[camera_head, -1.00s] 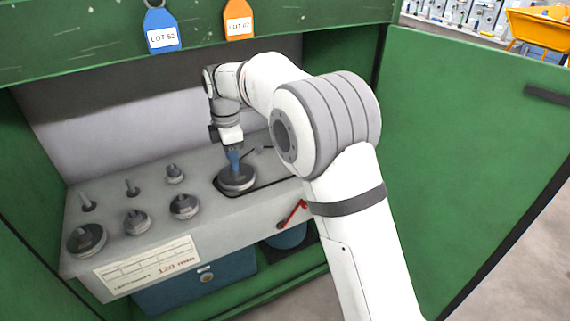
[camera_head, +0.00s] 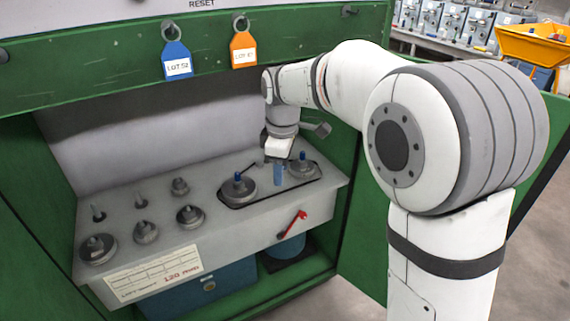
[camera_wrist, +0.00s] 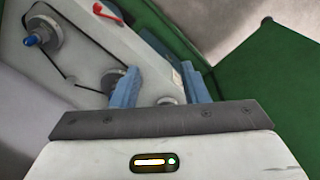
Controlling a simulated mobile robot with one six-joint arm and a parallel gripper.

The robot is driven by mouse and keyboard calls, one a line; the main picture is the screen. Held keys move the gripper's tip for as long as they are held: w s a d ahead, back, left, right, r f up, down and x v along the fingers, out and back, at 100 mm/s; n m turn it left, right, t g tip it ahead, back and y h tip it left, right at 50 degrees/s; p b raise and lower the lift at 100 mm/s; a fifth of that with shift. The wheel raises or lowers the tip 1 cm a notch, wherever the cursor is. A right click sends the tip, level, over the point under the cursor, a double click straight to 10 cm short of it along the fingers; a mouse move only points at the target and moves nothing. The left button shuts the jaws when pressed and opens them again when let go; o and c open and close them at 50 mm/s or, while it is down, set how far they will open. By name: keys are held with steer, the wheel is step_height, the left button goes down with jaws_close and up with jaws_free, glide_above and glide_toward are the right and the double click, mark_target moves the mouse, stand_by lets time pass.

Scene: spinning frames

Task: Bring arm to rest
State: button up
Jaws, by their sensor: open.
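My gripper (camera_head: 279,174) hangs at the right of the grey bench, over the black-outlined area between two round dark pieces with blue tops. Its blue fingers are spread and empty in the wrist view (camera_wrist: 160,88). The left blue-topped piece (camera_head: 239,189) stands free of the gripper; the right blue-topped piece (camera_head: 302,168) is just beside the fingers in the picture. My white arm reaches in from the right. I cannot tell how high the fingertips are above the bench.
The grey bench (camera_head: 240,231) sits inside a green cabinet, with several dark weight-like pieces (camera_head: 146,231) at left. A red lever (camera_head: 293,223) is on its front. Blue (camera_head: 178,62) and orange (camera_head: 243,48) tags hang overhead. The green door is at right.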

steer(key=shift+s+d+r+m, duration=0.25)
steer(key=shift+d+m, duration=0.05)
steer(key=shift+d, duration=0.2)
steer(key=s+d+r+m+p, duration=0.45)
steer(key=s+d+m, duration=0.25)
steer(key=s+d, duration=0.3)
steer(key=s+d+m+t+p, duration=0.1)
steer(key=s+d+m+p, duration=0.2)
steer(key=s+d+m, duration=0.5)
steer(key=s, duration=0.4)
steer(key=shift+d+f+m+t, duration=0.15)
steer(key=shift+m+t, duration=0.15)
